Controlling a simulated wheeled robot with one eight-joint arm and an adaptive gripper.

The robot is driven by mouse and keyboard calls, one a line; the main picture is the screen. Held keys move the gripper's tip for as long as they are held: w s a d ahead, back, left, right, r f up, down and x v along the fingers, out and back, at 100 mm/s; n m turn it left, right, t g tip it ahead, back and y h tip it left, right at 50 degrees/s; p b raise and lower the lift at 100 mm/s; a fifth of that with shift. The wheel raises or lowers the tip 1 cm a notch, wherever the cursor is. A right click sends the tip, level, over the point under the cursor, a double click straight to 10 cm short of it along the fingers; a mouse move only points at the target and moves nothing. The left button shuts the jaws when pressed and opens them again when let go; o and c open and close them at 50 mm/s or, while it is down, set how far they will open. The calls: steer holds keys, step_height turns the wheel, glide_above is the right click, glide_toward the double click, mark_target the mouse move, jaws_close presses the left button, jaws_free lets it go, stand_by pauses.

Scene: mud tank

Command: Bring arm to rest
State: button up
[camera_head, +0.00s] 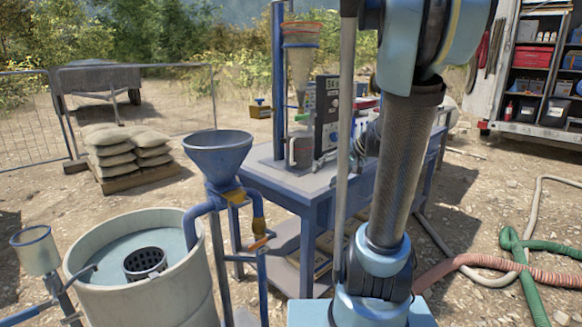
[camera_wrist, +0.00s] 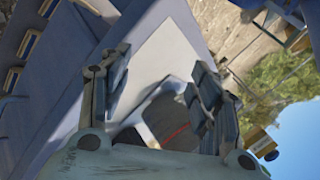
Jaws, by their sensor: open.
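My gripper (camera_wrist: 160,65) shows in the wrist view with its two dark fingers spread apart. A pale panel on the blue table lies behind the gap. A dark grey object with a red line (camera_wrist: 172,122) shows low between the fingers; I cannot tell whether it touches them. In the head view my arm (camera_head: 402,160) stands at the right, its dark link tilted, in front of the blue workbench (camera_head: 275,185). My gripper is not clearly seen there, as the arm covers much of that area.
On the bench stand a grey jug (camera_head: 300,150), a display device (camera_head: 327,110) and a funnel (camera_head: 302,60). At left are a mud tank (camera_head: 150,290), a blue hopper (camera_head: 217,160) and sandbags (camera_head: 125,150). Hoses (camera_head: 515,255) lie on the ground at right.

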mark_target(337, 138)
steer(key=s+d+f+n+g+h, duration=0.1)
steer(key=s+d+f+h, duration=0.2)
steer(key=s, duration=0.5)
steer(key=s+d+f+n+g+h, duration=0.1)
steer(key=s+f+h, duration=0.1)
steer(key=s+f, duration=0.35)
steer(key=s+d+f+g+h, duration=0.1)
steer(key=s+d+f+h, duration=0.15)
steer(key=s, duration=0.75)
steer(key=w+a+r+m+t+y, duration=0.2)
steer(key=w+r+m+y, duration=0.3)
steer(key=w, duration=0.8)
steer(key=w+a+r+m+t+y, duration=0.1)
steer(key=w+a+r+m+y, duration=0.15)
steer(key=w+r+m, duration=0.7)
steer(key=w+d+m+t+y, duration=0.5)
steer(key=w+d+m+t, duration=0.4)
steer(key=w+d, duration=1)
steer(key=shift+m+g, duration=0.45)
steer(key=shift+g, duration=0.15)
steer(key=x, duration=1.9)
steer(key=shift+r, duration=0.35)
steer(key=shift+d, duration=0.1)
steer(key=c, duration=1.1)
